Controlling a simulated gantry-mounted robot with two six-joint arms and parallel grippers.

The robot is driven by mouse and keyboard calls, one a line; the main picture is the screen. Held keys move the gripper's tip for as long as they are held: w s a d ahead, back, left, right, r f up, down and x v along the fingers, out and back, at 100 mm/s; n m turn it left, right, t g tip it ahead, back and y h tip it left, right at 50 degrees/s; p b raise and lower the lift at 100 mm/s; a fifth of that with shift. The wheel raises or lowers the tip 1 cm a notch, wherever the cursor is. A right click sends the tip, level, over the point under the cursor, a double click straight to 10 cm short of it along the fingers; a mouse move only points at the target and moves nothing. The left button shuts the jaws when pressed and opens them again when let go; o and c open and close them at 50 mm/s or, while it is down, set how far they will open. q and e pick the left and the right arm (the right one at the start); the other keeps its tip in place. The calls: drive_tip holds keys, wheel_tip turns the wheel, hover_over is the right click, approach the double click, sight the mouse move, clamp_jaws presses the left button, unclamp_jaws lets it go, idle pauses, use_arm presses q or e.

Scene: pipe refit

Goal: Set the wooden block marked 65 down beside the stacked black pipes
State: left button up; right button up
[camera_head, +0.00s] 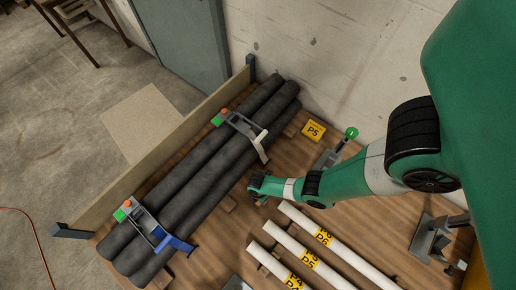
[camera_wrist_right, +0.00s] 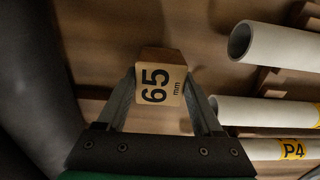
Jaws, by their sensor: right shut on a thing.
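The wooden block marked 65 (camera_wrist_right: 163,84) is between the two fingers of my right gripper (camera_wrist_right: 162,80) in the right wrist view, its "65 mm" face towards the camera. My right gripper is shut on it. The stacked black pipes (camera_head: 213,172) lie slantwise on the wooden bench in the head view; one dark pipe (camera_wrist_right: 32,95) fills the left of the wrist view, with a gap to the block. In the head view my right gripper (camera_head: 256,190) is just right of the pipes, and the block cannot be made out. I cannot tell whether the block touches the bench.
Two clamps (camera_head: 148,222) (camera_head: 242,131) with red and green buttons straddle the pipes. A low wooden board (camera_head: 160,150) runs along their left side. White pipes (camera_head: 322,240) with yellow labels lie right of my gripper. A yellow P5 plate (camera_head: 313,131) is near the wall.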

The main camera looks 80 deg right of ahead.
wheel_tip(320, 180, down, 2)
drive_tip(key=shift+f+b, duration=0.1)
drive_tip(key=shift+b, duration=0.25)
drive_tip(key=shift+s+r, duration=0.15)
drive_tip(key=shift+r, duration=0.1)
drive_tip(key=shift+f, duration=0.15)
use_arm(q)
wheel_tip(320, 180, down, 2)
drive_tip(key=shift+f, duration=0.1)
use_arm(e)
drive_tip(key=o, duration=1.4)
drive_tip(key=shift+o, duration=0.2)
use_arm(q)
wheel_tip(320, 180, up, 12)
drive_tip(key=p, duration=1.2)
drive_tip(key=shift+r, duration=0.2)
use_arm(e)
wheel_tip(320, 180, up, 12)
drive_tip(key=shift+r, duration=0.15)
